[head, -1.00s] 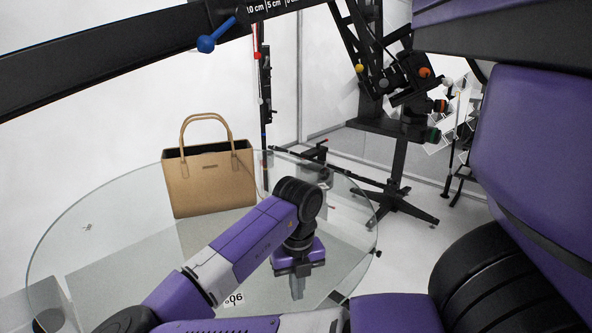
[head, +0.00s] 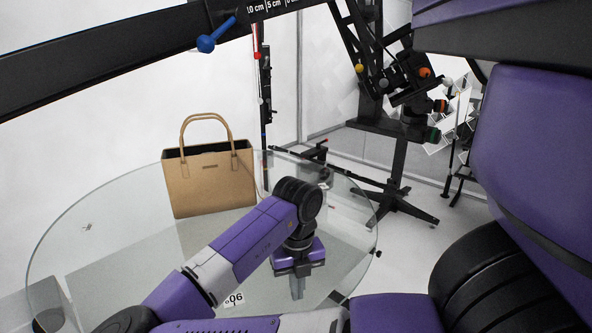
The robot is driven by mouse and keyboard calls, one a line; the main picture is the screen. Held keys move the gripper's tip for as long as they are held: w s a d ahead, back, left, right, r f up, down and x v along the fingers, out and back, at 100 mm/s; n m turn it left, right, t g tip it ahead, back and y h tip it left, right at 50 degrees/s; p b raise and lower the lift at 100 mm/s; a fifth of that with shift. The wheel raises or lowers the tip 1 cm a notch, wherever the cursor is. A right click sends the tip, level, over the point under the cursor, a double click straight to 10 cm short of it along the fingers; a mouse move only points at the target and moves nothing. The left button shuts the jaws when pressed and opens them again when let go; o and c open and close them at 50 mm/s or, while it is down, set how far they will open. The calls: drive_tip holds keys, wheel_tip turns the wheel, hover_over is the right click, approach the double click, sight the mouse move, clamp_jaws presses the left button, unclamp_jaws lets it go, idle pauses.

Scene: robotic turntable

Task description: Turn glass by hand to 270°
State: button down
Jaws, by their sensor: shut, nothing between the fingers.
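The round glass turntable plate (head: 120,235) fills the lower left of the head view. A label reading 90° (head: 233,299) shows upside down near its front edge. My gripper (head: 297,290) points down over the right front part of the glass, near the rim. Its fingers are together with nothing between them. I cannot tell whether the fingertips touch the glass. A tan handbag (head: 212,180) stands upright on the back part of the glass. My own arm hides part of the plate's front.
A black stand (head: 395,180) with camera gear stands on the floor behind the plate at right. A dark beam (head: 120,57) with a blue knob (head: 206,44) crosses the top left. A dark block (head: 336,299) sits by the plate's right front rim.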

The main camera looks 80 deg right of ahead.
sight(268, 311)
drive_tip(key=shift+f+b, duration=0.65)
drive_tip(key=shift+f, duration=0.2)
drive_tip(key=shift+w+a, duration=0.1)
drive_tip(key=shift+w, duration=0.05)
drive_tip(key=shift+w+a+b, duration=0.35)
drive_tip(key=shift+w+a, duration=0.8)
drive_tip(key=shift+a, duration=0.05)
drive_tip(key=shift+w+a+f+b, duration=0.2)
drive_tip(key=shift+w+a+b, duration=0.4)
drive_tip(key=shift+w+a, duration=0.7)
drive_tip(key=shift+w, duration=0.2)
drive_tip(key=shift+w+a, duration=0.15)
drive_tip(key=shift+w+a+b, duration=0.35)
drive_tip(key=shift+w+a, duration=0.5)
drive_tip(key=shift+w, duration=0.3)
